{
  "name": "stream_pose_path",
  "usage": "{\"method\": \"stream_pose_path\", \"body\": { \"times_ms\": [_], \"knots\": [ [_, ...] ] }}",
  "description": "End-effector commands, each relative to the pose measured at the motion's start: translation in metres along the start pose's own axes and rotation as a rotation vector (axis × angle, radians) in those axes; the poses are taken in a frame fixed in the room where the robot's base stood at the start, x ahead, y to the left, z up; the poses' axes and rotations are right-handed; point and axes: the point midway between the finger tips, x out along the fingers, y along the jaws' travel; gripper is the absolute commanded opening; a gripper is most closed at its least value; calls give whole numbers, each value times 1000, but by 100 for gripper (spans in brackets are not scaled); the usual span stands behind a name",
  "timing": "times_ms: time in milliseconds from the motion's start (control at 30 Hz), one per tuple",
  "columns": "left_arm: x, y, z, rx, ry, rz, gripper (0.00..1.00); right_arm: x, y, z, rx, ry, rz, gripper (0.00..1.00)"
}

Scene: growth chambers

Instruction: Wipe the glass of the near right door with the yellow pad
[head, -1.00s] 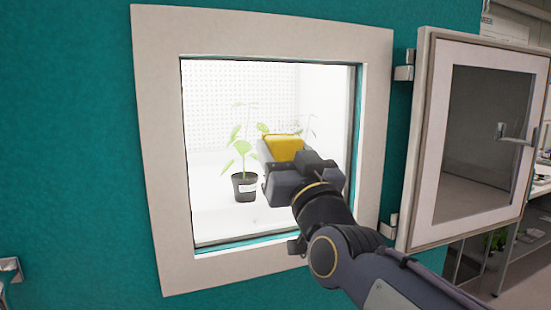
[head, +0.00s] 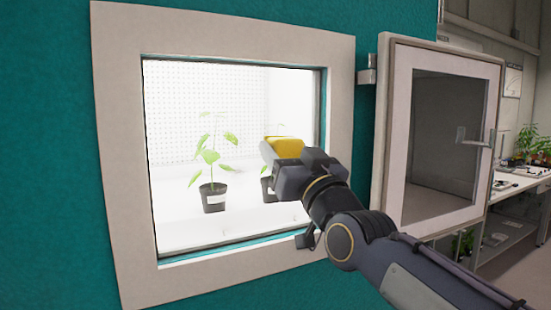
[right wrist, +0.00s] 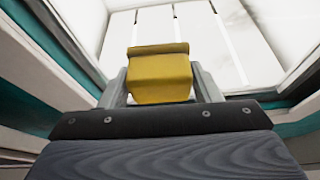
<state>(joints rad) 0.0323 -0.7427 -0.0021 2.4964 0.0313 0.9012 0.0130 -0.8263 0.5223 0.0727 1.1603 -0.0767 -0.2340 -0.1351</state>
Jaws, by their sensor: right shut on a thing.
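My right gripper (head: 284,154) is shut on the yellow pad (head: 286,146), in front of the right part of the lit chamber opening. In the right wrist view the pad (right wrist: 160,78) sits between the two grey fingers, with its front edge facing the chamber's inside. The open door (head: 488,110) with a pale frame stands to the right of the opening. Its dark glass (head: 445,140) is apart from the pad. My left gripper is not in view.
The pale frame (head: 115,150) surrounds the opening in a teal wall (head: 45,150). Inside are a potted plant (head: 212,196) and a second pot (head: 268,190) partly behind my gripper. The door handle (head: 470,140) sticks out. A bench (head: 520,180) stands beyond the door.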

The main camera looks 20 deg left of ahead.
Motion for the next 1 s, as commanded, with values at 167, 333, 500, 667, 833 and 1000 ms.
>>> {"method": "stream_pose_path", "body": {
  "times_ms": [167,333,500,667,833,1000],
  "knots": [
    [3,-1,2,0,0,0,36,0,12,0,1,0,1,39],
    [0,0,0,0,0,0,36,2,12,-5,0,0,0,39],
    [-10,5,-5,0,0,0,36,8,11,-15,1,0,0,39],
    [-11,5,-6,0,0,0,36,10,8,-16,1,-1,-2,39],
    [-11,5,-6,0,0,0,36,8,-8,-15,0,0,-5,39],
    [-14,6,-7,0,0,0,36,8,-23,-15,1,-2,-5,39]
  ]
}}
